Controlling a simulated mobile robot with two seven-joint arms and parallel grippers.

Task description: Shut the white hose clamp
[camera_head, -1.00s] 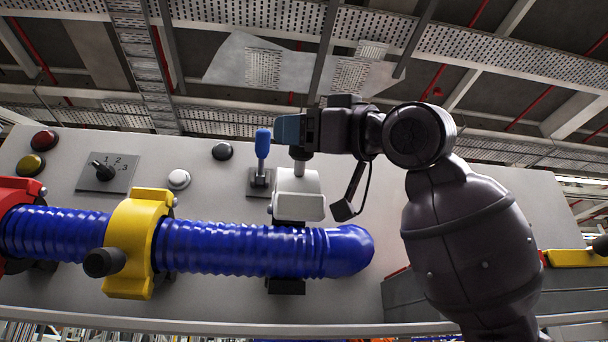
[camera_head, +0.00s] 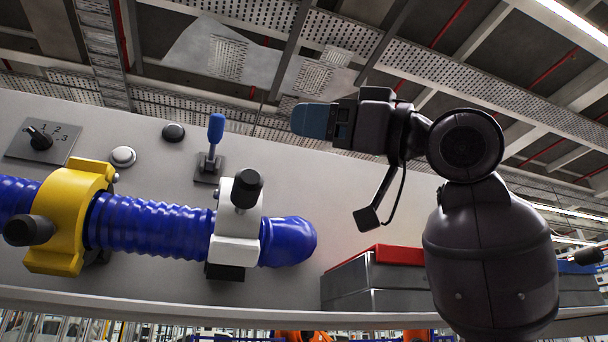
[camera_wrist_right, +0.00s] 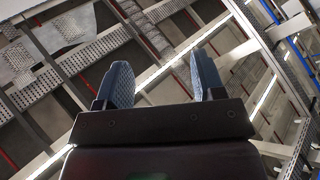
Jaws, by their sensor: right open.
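The white hose clamp (camera_head: 235,224) lies around the blue hose (camera_head: 155,226) near its rounded right end. Its white upper part comes down over the front of the hose, with a black knob (camera_head: 246,188) at its top; it looks shut. My right gripper (camera_head: 312,120) is above and to the right of the clamp, apart from it. In the right wrist view its two blue-padded fingers (camera_wrist_right: 163,78) are spread, with nothing between them. My left gripper is not in view.
A yellow clamp (camera_head: 68,215) with a black knob is around the hose further left. A blue-handled lever (camera_head: 215,130) stands just behind the white clamp. Grey boxes with a red top (camera_head: 383,256) are at the right. Buttons and a rotary switch (camera_head: 40,139) are on the panel.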

